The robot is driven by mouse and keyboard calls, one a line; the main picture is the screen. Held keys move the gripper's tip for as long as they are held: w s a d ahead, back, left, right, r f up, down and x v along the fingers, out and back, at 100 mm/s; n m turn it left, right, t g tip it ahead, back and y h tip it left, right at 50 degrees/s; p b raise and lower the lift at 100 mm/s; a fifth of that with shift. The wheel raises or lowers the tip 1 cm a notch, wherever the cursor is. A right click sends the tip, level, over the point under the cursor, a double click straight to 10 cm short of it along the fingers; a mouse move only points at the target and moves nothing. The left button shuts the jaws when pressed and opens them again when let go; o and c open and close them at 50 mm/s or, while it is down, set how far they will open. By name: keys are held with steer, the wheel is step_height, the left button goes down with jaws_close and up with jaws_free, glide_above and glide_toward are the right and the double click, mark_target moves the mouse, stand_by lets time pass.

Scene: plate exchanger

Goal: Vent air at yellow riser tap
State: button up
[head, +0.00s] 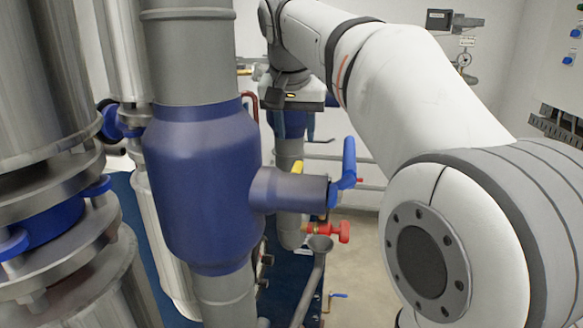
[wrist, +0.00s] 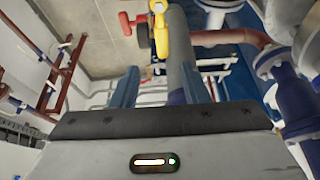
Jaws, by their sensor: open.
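The yellow tap (wrist: 160,42) shows at the top middle of the wrist view, in front of a grey riser pipe (wrist: 181,55). In the head view, only a small piece of yellow handle (head: 297,167) shows past the large blue vessel. My gripper (wrist: 159,78) is open, its two blue fingers spread with nothing held between them. The yellow tap appears beyond the fingertips, roughly in line with the gap, with no visible contact. In the head view, my gripper (head: 291,124) hangs at the arm's end, above the yellow piece.
The blue vessel (head: 202,185) and its side stub with a blue lever (head: 348,165) stand left of my arm. A red tap (head: 340,232) sits over a grey funnel (head: 320,243). Flanged pipes (head: 55,230) fill the left. Bare floor (head: 360,260) shows below the red tap.

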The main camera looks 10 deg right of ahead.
mark_target(297, 165)
steer(key=shift+w+f, duration=0.75)
steer(key=shift+f, duration=0.15)
steer(key=shift+x, duration=3.45)
steer(key=shift+s, duration=0.15)
jaws_close()
